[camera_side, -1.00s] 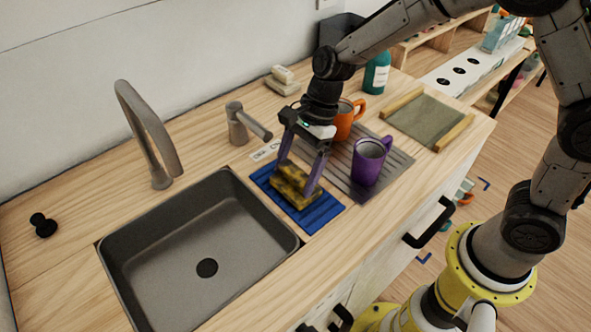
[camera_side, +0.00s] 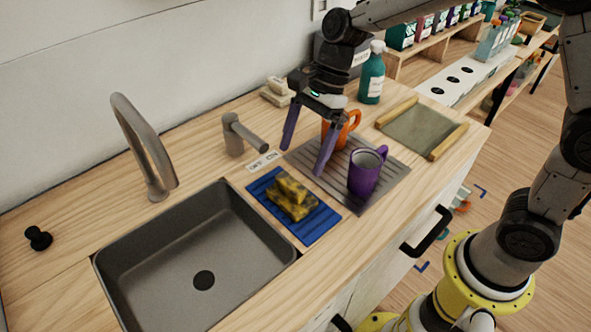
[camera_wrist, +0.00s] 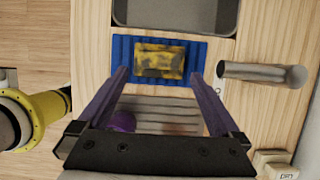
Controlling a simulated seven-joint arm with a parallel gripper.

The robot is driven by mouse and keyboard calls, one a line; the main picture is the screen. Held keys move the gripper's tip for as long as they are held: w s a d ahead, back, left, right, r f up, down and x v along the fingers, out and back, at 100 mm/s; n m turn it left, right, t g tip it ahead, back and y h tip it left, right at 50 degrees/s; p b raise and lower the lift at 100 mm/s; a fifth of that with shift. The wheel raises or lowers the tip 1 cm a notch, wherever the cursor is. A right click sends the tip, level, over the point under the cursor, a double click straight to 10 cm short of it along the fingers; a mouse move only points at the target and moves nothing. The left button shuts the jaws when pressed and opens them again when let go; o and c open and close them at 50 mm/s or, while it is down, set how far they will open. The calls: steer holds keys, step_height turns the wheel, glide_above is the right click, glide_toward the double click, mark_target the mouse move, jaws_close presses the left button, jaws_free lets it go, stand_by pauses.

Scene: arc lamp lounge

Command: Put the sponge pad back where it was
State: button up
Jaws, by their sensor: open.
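The sponge pad (camera_side: 290,197), yellow with dark patches, lies on the blue ribbed mat (camera_side: 323,226) beside the sink. In the wrist view the sponge pad (camera_wrist: 160,61) sits near the middle of the blue mat (camera_wrist: 122,52). My gripper (camera_side: 306,160) is open and empty. It is raised above the counter, over the drainboard side of the mat and apart from the sponge. In the wrist view its two purple fingers (camera_wrist: 162,72) are spread wide with nothing between them.
A purple mug (camera_side: 366,173) and an orange mug (camera_side: 340,130) stand on the grey ribbed drainboard (camera_side: 392,180), close to my gripper. The sink (camera_side: 190,255) is empty. A faucet lever (camera_side: 240,135) rises behind the mat. A teal bottle (camera_side: 372,78) stands farther back.

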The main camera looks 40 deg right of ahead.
steer(key=s+d+r+n+t+h, duration=0.2)
steer(key=s+d+r+n+t, duration=0.1)
steer(key=s+d+r+n, duration=0.65)
steer(key=s+d+f+n+t+h, duration=0.2)
steer(key=s+d+n, duration=0.3)
steer(key=s+n, duration=0.3)
steer(key=s, duration=0.3)
steer(key=shift+t+h, duration=0.3)
